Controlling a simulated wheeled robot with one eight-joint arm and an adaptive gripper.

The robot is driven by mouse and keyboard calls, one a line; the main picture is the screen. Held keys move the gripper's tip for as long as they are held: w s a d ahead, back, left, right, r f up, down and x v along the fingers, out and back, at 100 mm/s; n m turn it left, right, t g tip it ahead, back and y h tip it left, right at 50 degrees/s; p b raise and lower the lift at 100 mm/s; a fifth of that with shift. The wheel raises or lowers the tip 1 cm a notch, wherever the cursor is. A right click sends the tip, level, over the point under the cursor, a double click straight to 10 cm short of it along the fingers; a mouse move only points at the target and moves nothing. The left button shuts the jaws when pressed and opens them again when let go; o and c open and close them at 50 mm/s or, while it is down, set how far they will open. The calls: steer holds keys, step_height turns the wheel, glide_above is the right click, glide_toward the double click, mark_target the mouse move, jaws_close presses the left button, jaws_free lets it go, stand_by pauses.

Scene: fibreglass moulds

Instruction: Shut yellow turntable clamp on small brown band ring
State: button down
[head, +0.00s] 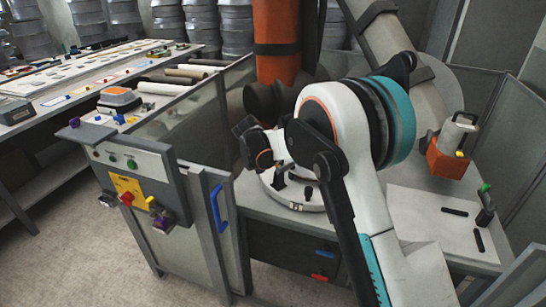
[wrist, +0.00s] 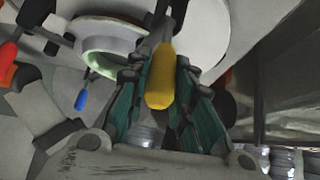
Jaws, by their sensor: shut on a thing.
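In the wrist view, my gripper (wrist: 160,72) has its two fingers on either side of the yellow clamp handle (wrist: 160,80) and is shut on it. The handle's dark metal lever runs up toward the pale turntable disc (wrist: 200,25). A pale ring with a greenish inner wall (wrist: 108,48) sits beside the lever; I see no clear brown band on it. I cannot tell whether the clamp presses on the ring. In the head view, the round turntable (head: 300,203) is partly visible, and my arm hides the gripper and yellow handle.
A red handle (wrist: 8,56) and a blue handle (wrist: 82,98) stand left of the gripper in the wrist view. In the head view, a control panel (head: 130,180) is at left, and an orange-and-grey device (head: 453,146) and a pale board (head: 435,220) are at right.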

steer(key=shift+w+d+g+y, duration=0.3)
steer(key=shift+d+g+y, duration=0.1)
steer(key=shift+y, duration=0.1)
steer(key=shift+p, duration=0.3)
steer(key=c, duration=1.4)
jaws_free()
steer(key=shift+w+d, duration=0.1)
steer(key=shift+d, duration=0.05)
steer(key=v, duration=1.2)
